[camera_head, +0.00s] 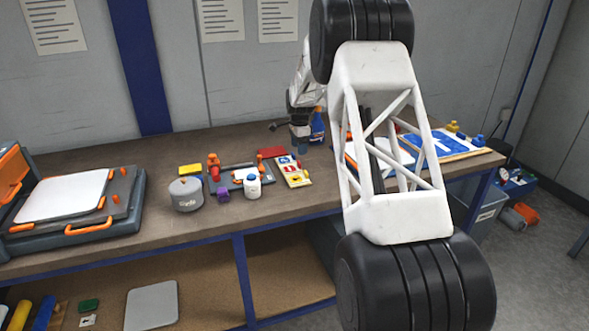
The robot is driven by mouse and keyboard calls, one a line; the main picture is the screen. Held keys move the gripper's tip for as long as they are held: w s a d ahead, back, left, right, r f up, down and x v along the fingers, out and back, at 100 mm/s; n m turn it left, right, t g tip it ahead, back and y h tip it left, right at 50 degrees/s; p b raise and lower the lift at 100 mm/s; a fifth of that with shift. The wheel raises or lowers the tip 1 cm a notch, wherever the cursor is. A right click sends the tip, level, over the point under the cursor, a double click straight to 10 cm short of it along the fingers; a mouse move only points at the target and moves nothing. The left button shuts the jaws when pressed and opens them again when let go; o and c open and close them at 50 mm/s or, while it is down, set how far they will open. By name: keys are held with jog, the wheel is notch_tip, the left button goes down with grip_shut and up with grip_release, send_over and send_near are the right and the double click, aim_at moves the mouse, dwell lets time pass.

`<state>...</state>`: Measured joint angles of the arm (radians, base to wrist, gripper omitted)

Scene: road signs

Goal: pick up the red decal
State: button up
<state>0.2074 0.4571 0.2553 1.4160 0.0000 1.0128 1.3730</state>
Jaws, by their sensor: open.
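A flat red piece (271,153), which looks like the red decal, lies on the brown workbench (150,217) near its middle. It is just behind and left of a small sheet with several coloured stickers (291,172). My gripper (299,132) hangs over the back of the bench, a little right of and behind the red piece. It is small and dark in this view and partly merges with my arm, and nothing shows held in it. Its exact height above the bench cannot be told.
A white bottle (252,186), a grey round pot (186,194), a red-orange tool (214,166) and a yellow block (190,171) stand left of the red piece. A blue bottle (317,127) is beside the gripper. A grey-orange press (75,205) fills the left end.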

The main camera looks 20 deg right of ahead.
aim_at(299, 162)
jog(key=shift+f, duration=1.3)
jog(key=shift+s+a+f, duration=0.1)
jog(key=shift+f, duration=2.5)
jog(key=c, duration=1)
